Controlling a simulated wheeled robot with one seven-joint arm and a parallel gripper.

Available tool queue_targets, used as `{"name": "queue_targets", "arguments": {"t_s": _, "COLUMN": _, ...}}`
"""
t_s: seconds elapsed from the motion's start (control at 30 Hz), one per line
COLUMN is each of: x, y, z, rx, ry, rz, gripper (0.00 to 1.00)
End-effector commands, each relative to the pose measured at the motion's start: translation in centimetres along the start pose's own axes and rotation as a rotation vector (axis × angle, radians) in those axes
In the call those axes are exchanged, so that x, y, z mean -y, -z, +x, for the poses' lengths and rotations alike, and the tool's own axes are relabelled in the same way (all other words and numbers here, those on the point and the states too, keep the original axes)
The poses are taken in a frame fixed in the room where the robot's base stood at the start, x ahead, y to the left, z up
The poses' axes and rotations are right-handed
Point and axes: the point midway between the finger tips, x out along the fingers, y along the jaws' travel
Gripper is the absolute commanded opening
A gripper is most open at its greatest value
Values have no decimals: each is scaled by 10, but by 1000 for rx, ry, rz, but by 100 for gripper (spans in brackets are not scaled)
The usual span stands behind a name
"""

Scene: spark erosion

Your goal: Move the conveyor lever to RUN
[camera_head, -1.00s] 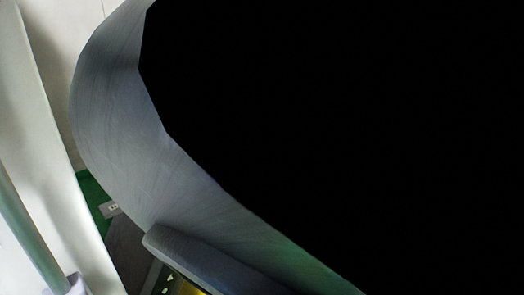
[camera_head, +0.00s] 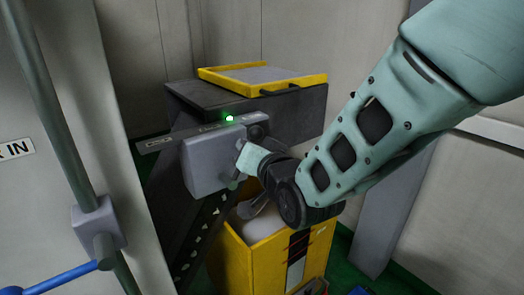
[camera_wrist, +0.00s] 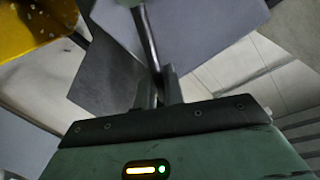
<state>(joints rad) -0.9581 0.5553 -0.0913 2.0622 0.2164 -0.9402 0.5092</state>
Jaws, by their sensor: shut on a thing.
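The grey lever box (camera_head: 208,162) sits on the side of the dark conveyor (camera_head: 312,110), with a lit green lamp (camera_head: 229,118) above it. A label plate (camera_head: 154,145) juts out to its left; I cannot read its small text. My gripper (camera_head: 238,178) is at the box's right front. In the wrist view, my gripper (camera_wrist: 160,84) is shut on the thin rod of the conveyor lever (camera_wrist: 149,38), whose pale green end is at the top edge. In the head view my gripper largely hides the lever, so I cannot tell its setting.
A yellow-rimmed tray (camera_head: 262,78) lies on top of the conveyor. A yellow bin (camera_head: 250,265) with pale contents stands below my gripper. A white panel with a grey upright pipe (camera_head: 55,120) and blue handle (camera_head: 62,277) is at the left. Green floor shows at lower right.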

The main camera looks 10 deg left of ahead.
Motion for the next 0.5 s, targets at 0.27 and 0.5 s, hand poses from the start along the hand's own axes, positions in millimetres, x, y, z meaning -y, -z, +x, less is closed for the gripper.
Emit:
{"name": "queue_targets", "arguments": {"t_s": 0.27, "x": -4, "y": 0, "z": 1, "rx": 9, "ry": -2, "rz": 46, "gripper": 0}}
{"name": "queue_targets", "arguments": {"t_s": 0.5, "x": -5, "y": 0, "z": 1, "rx": 11, "ry": -3, "rz": 48, "gripper": 0}}
